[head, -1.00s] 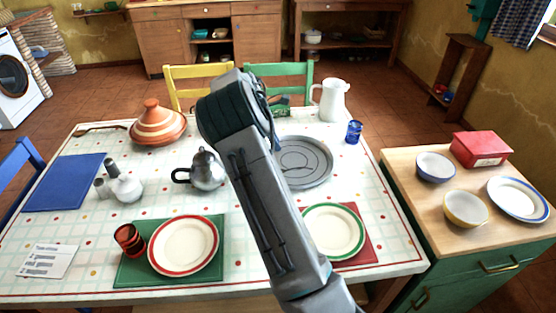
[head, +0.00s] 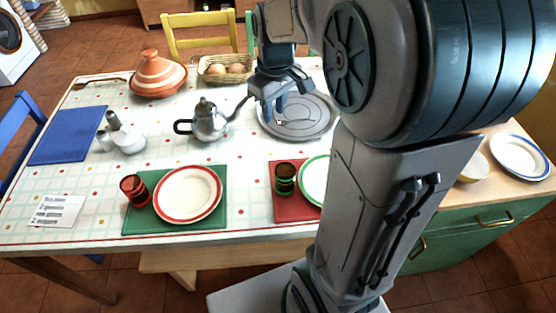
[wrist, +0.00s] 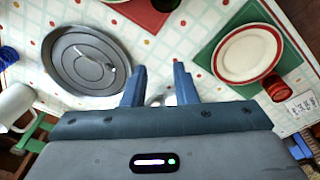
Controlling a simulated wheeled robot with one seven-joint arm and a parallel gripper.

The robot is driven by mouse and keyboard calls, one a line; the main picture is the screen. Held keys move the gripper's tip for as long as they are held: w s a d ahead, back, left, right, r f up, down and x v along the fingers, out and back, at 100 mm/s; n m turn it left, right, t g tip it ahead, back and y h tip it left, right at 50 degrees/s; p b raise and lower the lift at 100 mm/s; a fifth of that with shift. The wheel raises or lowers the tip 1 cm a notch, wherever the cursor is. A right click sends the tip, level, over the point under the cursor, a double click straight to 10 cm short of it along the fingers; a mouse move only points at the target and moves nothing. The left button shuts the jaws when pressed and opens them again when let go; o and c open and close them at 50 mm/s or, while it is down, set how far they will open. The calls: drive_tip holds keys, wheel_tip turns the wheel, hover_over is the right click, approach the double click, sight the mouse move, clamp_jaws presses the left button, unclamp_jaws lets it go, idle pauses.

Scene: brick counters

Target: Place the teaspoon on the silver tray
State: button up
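The round silver tray (head: 322,128) lies on the checked tablecloth. It also shows at the upper left of the wrist view (wrist: 63,78). I make out no teaspoon for certain elsewhere. My gripper (head: 274,108) overlaps the tray's left part in the head view; its height above the tray is unclear. In the wrist view my gripper (wrist: 160,68) has its two fingers apart, with no spoon visible between them. A pale shape shows low between them, partly hidden.
A silver teapot (head: 208,122) stands left of the tray. A basket of eggs (head: 228,69) and a tagine (head: 158,75) are behind it. A red-rimmed plate (head: 188,194), a red cup (head: 134,189) and a green cup (head: 284,178) are in front. Tablecloth between is clear.

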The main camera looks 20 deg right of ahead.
drive_tip(key=s+a+m, duration=0.2)
drive_tip(key=s, duration=0.5)
drive_tip(key=s+a+m+t, duration=0.1)
drive_tip(key=s+a+m, duration=0.1)
drive_tip(key=s, duration=0.5)
drive_tip(key=shift+s+a+f+m+t, duration=0.3)
drive_tip(key=shift+a+f+m, duration=0.1)
drive_tip(key=shift+a, duration=0.05)
